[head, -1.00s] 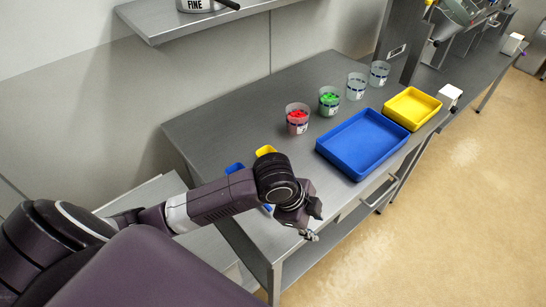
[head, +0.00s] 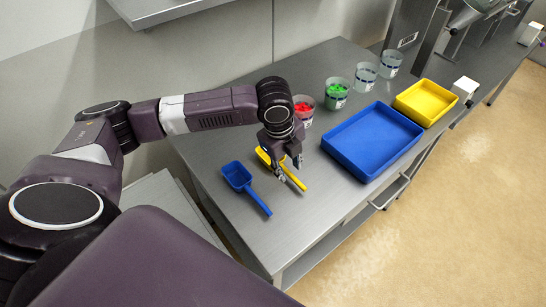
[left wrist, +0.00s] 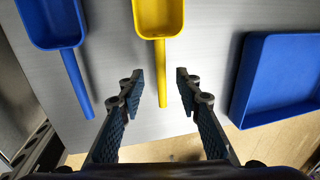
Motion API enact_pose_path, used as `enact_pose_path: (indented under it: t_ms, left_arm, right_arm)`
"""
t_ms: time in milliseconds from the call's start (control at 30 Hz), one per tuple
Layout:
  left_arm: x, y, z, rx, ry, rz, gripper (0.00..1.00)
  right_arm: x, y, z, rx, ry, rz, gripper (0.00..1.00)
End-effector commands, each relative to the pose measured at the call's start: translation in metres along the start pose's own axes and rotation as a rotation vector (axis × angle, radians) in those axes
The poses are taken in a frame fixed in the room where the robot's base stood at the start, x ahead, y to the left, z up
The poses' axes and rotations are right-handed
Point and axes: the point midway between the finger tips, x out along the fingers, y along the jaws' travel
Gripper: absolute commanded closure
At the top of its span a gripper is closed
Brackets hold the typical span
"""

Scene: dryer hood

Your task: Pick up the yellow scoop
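The yellow scoop (head: 294,180) lies on the metal table, its handle toward the table's front edge. It also shows in the left wrist view (left wrist: 160,50), with its bowl at the top and its handle pointing down between my fingers. My left gripper (head: 287,172) is open above the scoop's handle, and the left wrist view shows its two fingers (left wrist: 158,88) apart on either side of the handle, not visibly touching it. In the head view my gripper hides part of the scoop. My right gripper is not in view.
A blue scoop (head: 240,178) lies just left of the yellow one. A blue tray (head: 336,152) is to the right, with a yellow tray (head: 452,100) beyond it. Cups with red pieces (head: 304,118) and green pieces (head: 337,98) stand behind. The table front (head: 315,215) is clear.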

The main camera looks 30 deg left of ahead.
Motion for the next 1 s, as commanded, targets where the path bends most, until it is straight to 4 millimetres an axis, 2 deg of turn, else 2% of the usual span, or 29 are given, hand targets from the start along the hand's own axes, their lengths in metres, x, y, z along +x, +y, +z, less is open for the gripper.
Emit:
enact_pose_path:
  t_ms: [33, 200, 467, 567, 767, 1000]
  left_arm:
    - [0.006, 0.0, -0.003, 0.0, 0.002, 0.005, 0.69]
    - [0.029, -0.001, -0.004, -0.001, 0.0, 0.002, 0.69]
    - [0.034, -0.001, -0.003, -0.001, 0.0, 0.0, 0.69]
    - [0.034, -0.001, -0.003, 0.0, 0.0, 0.0, 0.76]
    - [0.034, -0.001, -0.003, 0.0, 0.0, 0.0, 0.98]
    - [0.034, -0.001, -0.003, 0.0, 0.0, -0.001, 1.0]
  right_arm:
    - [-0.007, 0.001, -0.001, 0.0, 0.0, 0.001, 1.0]
    - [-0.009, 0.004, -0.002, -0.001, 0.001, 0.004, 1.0]
    - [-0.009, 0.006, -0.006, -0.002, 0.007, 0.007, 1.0]
    - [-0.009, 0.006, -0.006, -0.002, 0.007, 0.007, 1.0]
    - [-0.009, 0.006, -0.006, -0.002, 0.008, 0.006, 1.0]
    - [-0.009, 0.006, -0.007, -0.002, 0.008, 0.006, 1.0]
